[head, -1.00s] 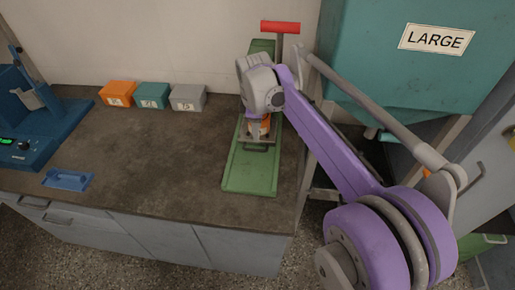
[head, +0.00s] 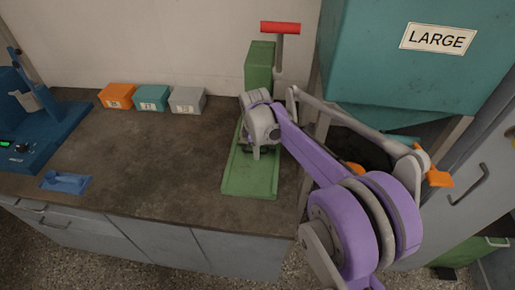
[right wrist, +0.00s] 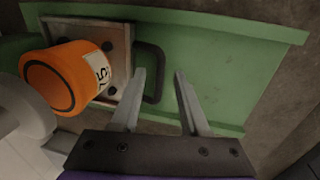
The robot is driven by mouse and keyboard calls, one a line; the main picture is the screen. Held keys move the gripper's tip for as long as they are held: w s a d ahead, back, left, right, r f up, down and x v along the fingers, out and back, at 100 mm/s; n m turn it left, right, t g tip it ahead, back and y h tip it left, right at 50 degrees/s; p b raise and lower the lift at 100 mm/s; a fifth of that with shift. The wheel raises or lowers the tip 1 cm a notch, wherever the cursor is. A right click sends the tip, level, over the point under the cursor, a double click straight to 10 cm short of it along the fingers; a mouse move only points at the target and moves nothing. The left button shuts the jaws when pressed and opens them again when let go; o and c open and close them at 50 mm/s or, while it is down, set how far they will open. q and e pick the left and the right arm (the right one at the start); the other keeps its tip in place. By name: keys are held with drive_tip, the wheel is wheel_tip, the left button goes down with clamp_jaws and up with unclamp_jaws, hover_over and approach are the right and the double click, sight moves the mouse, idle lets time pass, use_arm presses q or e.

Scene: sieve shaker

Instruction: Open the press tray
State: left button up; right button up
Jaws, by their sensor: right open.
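The green press (head: 260,68) with its red-topped lever (head: 280,28) stands at the back of the bench, on a long green base (head: 250,185). In the right wrist view the press tray (right wrist: 118,35) is a pale square plate with dark corner bolts and a dark loop handle (right wrist: 160,85). An orange cup (right wrist: 62,78) with a white label is at the tray. My right gripper (right wrist: 160,72) is open, and the handle's outer bar shows between its fingers; contact cannot be told. In the head view this gripper (head: 258,152) hides most of the tray. My left gripper is not in view.
Orange (head: 117,95), teal (head: 152,97) and grey (head: 188,99) boxes stand along the wall. A blue machine (head: 30,120) and a small blue tray (head: 65,183) are at the left. A teal hopper marked LARGE (head: 400,70) is at the right. The bench middle is clear.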

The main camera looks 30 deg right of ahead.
clamp_jaws()
idle(1.3)
